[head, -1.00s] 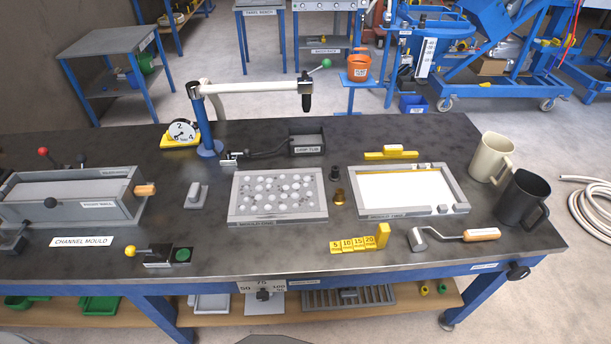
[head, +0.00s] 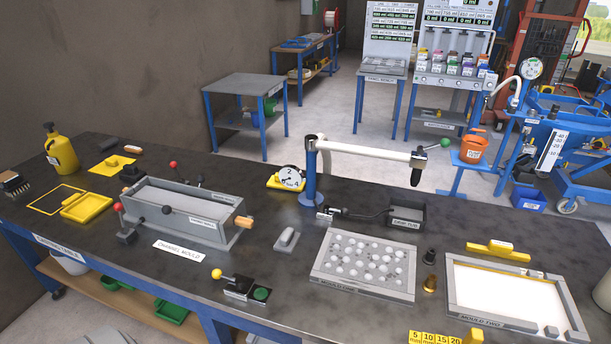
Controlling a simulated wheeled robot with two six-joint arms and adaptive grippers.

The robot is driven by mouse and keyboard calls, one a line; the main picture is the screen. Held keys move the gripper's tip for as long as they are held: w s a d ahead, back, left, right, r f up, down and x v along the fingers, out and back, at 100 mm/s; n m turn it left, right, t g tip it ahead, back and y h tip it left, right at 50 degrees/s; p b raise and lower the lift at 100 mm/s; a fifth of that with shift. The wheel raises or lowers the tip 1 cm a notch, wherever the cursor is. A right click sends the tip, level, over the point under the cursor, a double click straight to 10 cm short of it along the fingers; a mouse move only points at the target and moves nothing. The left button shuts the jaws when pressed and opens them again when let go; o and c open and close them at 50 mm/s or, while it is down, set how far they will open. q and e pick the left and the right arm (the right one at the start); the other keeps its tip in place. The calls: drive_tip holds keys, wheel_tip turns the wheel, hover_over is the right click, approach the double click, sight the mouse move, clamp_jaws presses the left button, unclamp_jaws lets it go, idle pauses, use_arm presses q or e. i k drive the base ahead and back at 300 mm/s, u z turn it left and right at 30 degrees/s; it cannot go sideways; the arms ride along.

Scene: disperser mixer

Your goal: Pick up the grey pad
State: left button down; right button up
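Two grey items could be the grey pad, and I cannot tell which it is. A small dark grey flat block (head: 108,144) lies at the far left back of the table, beside a yellow plate with a knob (head: 111,166) and an orange-handled item (head: 132,150). A lighter grey block with a raised pale top (head: 286,240) lies mid-table, between the channel mould (head: 186,214) and the white-dotted mould tray (head: 330,285). Nothing covers either one. Neither of my grippers shows in the head view.
A yellow bottle (head: 61,150), a brush (head: 13,184) and a yellow tray (head: 87,207) are at the left end. A blue post with a white arm (head: 362,148) rises mid-table. A lever box with a green button (head: 247,289) is near the front edge. The dark table (head: 110,262) is bare front left.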

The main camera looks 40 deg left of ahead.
sight(289, 238)
drive_tip(key=u, duration=1.35)
